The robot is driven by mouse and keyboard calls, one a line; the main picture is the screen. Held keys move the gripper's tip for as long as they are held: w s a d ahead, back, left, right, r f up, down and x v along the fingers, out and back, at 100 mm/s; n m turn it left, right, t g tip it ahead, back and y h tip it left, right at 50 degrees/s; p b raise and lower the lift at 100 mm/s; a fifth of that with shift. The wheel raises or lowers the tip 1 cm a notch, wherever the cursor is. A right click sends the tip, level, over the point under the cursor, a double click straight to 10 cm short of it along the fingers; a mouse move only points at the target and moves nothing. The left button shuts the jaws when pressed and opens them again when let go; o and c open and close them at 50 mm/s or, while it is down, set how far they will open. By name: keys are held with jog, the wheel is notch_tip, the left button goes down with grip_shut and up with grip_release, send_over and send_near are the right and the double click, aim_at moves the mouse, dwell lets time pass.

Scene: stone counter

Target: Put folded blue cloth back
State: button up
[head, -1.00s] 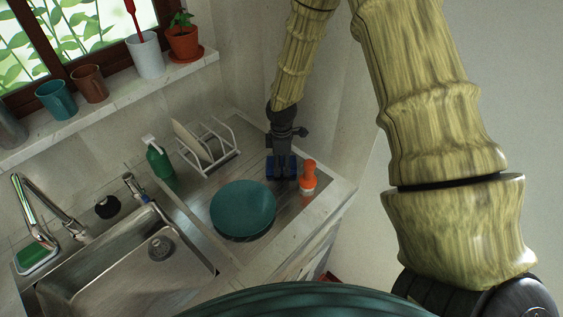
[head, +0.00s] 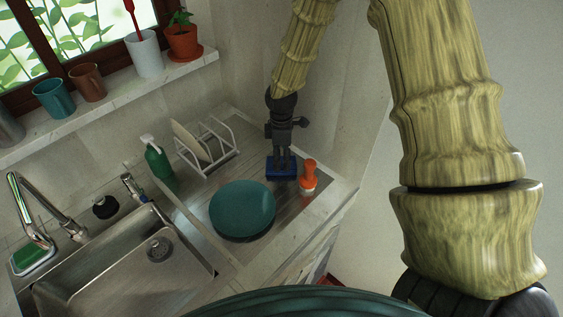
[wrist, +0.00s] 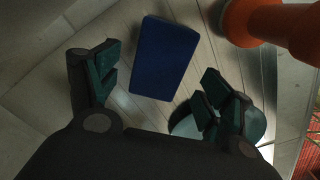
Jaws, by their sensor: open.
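The folded blue cloth (head: 282,171) lies on the ribbed metal drainboard, between the dish rack and an orange bottle. In the wrist view it is a flat blue block (wrist: 165,57) lying just beyond and between my fingertips. My gripper (head: 282,160) is above the cloth in the head view, pointing down. The wrist view shows its two fingers (wrist: 155,85) spread wide with nothing between the pads. The gripper hides part of the cloth in the head view.
The orange bottle (head: 308,180) stands close to the right of the cloth. A teal plate (head: 242,209) lies to the left and nearer. A white dish rack (head: 212,146) holding a plate and a green bottle (head: 158,162) stand further left, beside the sink (head: 130,270).

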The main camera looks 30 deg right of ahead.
aim_at(282, 163)
notch_tip(282, 163, up, 8)
jog(key=b, duration=0.2)
jog(key=shift+r, duration=0.2)
jog(key=shift+s+f, duration=0.1)
jog(key=shift+s, duration=0.05)
dwell(0.6)
